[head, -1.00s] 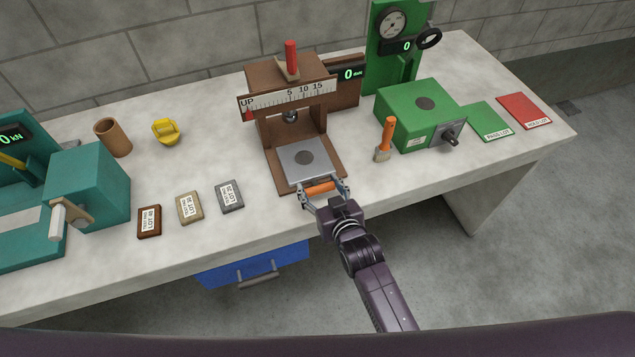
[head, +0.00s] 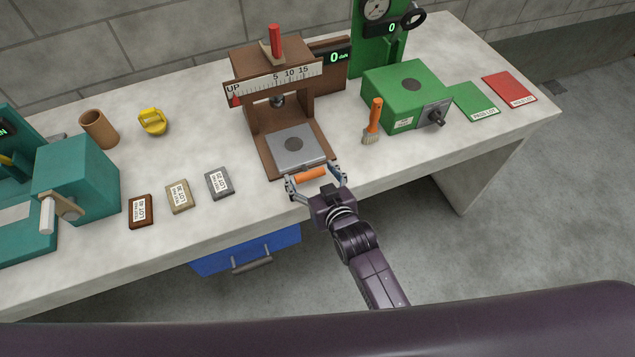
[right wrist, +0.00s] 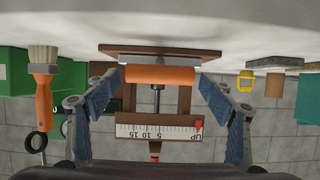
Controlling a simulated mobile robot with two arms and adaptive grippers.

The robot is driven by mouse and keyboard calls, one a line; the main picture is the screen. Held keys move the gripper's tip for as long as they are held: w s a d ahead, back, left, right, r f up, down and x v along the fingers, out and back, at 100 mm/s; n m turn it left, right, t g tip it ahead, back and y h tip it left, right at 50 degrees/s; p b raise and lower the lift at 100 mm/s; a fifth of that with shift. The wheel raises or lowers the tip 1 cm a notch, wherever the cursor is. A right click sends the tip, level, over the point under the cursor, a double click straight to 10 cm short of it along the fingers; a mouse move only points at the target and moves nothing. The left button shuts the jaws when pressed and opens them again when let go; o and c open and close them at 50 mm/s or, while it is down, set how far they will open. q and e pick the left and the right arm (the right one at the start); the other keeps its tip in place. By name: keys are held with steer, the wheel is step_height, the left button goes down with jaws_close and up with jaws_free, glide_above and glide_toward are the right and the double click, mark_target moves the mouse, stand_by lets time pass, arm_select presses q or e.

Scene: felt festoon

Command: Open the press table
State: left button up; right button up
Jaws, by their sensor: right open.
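The brown press (head: 262,150) stands near the table's front edge, its scale pointer at UP. Its press table is a grey square plate (head: 312,155) with a dark round spot, lying at the press's foot below the ram. An orange bar handle (head: 310,174) is at the plate's front. My right gripper (head: 317,177) is open, one finger off each end of the handle. In the right wrist view the handle (right wrist: 160,75) lies crosswise between the spread fingers (right wrist: 160,100), apart from both. My left gripper is not in view.
An orange brush (head: 374,117) and a green machine (head: 385,85) stand right of the press. Several small labelled blocks (head: 179,196), a yellow item (head: 153,122) and a teal machine (head: 85,180) are left. Free floor lies before the table; a blue drawer (head: 235,252) hangs beneath.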

steer(key=v, duration=1.1)
steer(key=shift+s, duration=0.25)
steer(key=shift+r, duration=0.1)
steer(key=s+d+f+g+h+b, duration=0.15)
steer(key=s+f, duration=0.25)
steer(key=f, duration=0.7)
steer(key=s+d+f+g+b, duration=0.1)
steer(key=s+d+f+g, duration=0.25)
steer(key=f, duration=0.85)
steer(key=s+d+f+g+h+b, duration=0.15)
steer(key=s+f, duration=0.25)
steer(key=f, duration=0.7)
steer(key=s+d+f+g+b, duration=0.1)
steer(key=s+d+f, duration=0.3)
steer(key=s+f, duration=0.2)
steer(key=s+d+f+g+b, duration=0.1)
steer(key=s+d+f, duration=0.3)
steer(key=s, duration=0.7)
steer(key=s+d+f+m+g+h+b, duration=0.1)
steer(key=s+d+f+g, duration=0.2)
steer(key=s+f, duration=0.5)
steer(key=shift+s+d+f, duration=0.2)
steer(key=shift+d+f, duration=0.25)
steer(key=shift+f, duration=0.05)
